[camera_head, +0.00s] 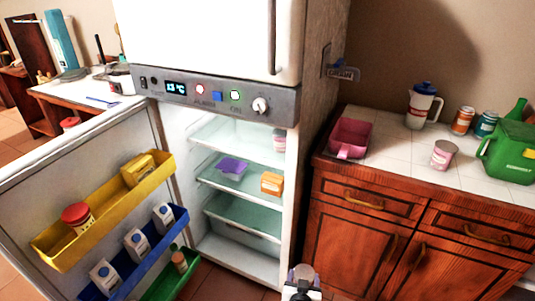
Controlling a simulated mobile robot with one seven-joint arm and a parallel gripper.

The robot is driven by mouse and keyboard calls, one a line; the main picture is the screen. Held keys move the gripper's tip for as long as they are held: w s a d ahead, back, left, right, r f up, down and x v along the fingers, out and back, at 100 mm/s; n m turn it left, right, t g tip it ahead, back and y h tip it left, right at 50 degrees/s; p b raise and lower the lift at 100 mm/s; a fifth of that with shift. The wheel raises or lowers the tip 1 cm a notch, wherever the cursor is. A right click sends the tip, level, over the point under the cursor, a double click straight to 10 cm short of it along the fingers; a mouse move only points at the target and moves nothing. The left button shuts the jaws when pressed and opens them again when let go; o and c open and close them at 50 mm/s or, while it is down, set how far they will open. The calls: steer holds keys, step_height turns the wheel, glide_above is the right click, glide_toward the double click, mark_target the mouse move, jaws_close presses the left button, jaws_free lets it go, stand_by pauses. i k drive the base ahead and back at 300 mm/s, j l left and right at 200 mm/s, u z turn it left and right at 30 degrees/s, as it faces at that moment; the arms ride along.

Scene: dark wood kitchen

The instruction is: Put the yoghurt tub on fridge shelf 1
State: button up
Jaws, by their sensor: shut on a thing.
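My gripper (303,272) is at the bottom edge, in front of the open fridge (206,245). It is shut on a small pale, greyish-purple thing, mostly hidden; I cannot tell whether this is the yoghurt tub. A white tub with a pink top (443,154) stands on the counter at right. A similar pale tub (279,140) stands on the upper fridge shelf (220,137), at its right end. The middle shelf (250,190) holds a purple container (232,168) and an orange box (272,183). No shelf number is legible.
The open fridge door (70,190) at left carries yellow (105,215), blue (170,240) and green (172,282) racks with items. The upper shelf's left part is clear.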

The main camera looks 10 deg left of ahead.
mark_target(253, 139)
steer(key=i+l+u, duration=0.45)
steer(key=u, duration=1.15)
